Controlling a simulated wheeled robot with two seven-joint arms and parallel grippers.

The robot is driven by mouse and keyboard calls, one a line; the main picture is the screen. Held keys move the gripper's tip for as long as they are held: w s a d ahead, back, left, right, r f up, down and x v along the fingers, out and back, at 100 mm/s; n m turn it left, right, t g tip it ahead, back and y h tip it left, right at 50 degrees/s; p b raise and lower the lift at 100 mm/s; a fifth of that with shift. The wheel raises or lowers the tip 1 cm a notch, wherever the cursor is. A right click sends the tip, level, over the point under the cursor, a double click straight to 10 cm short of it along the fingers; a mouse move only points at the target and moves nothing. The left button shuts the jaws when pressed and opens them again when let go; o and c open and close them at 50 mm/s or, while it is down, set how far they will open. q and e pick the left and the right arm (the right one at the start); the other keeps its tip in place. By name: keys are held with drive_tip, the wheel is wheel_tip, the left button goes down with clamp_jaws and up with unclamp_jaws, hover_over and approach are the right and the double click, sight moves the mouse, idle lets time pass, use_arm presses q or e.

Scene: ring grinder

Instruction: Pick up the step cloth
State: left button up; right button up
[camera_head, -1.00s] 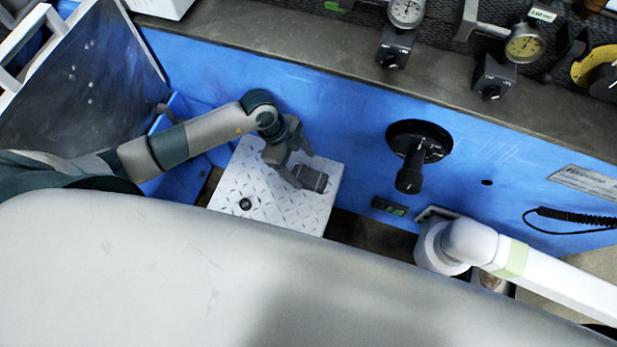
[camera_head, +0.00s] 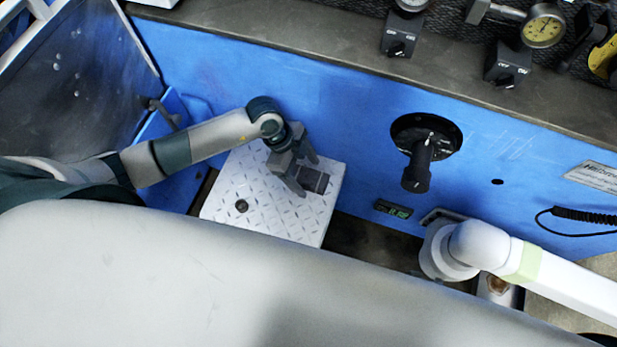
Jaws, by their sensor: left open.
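The step cloth (camera_head: 313,181), a small dark grey folded piece, lies on the white diamond-plate step (camera_head: 270,213), near its right side. My left gripper (camera_head: 308,178) comes in from the left, pointing down over the step. Its fingers are apart, one on the near-left side of the cloth and one toward its far side. Part of the cloth is hidden behind the fingers. I cannot tell whether the fingers touch it. My right gripper does not show.
A blue machine front (camera_head: 340,120) rises behind the step, with a black handwheel (camera_head: 427,140) on it to the right. A dark knob (camera_head: 241,206) sits on the step's left part. A white and pale green arm-like part (camera_head: 520,265) is at lower right. Gauges stand on the ledge above.

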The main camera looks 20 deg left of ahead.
sight(306, 175)
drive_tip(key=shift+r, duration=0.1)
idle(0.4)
use_arm(q)
drive_tip(key=c, duration=1.1)
drive_tip(key=shift+r, duration=0.2)
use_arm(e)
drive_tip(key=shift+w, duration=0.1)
use_arm(q)
drive_tip(key=shift+r, duration=0.2)
wheel_tip(306, 175, up, 3)
drive_tip(key=shift+r, duration=0.2)
drive_tip(key=s+d+r, duration=0.1)
drive_tip(key=d+r, duration=0.1)
drive_tip(key=d, duration=0.1)
drive_tip(key=s+d+r, duration=0.2)
drive_tip(key=d, duration=0.2)
drive_tip(key=s+d+r, duration=0.2)
drive_tip(key=d+r, duration=0.1)
drive_tip(key=shift+d+p, duration=0.25)
drive_tip(key=shift+p, duration=0.1)
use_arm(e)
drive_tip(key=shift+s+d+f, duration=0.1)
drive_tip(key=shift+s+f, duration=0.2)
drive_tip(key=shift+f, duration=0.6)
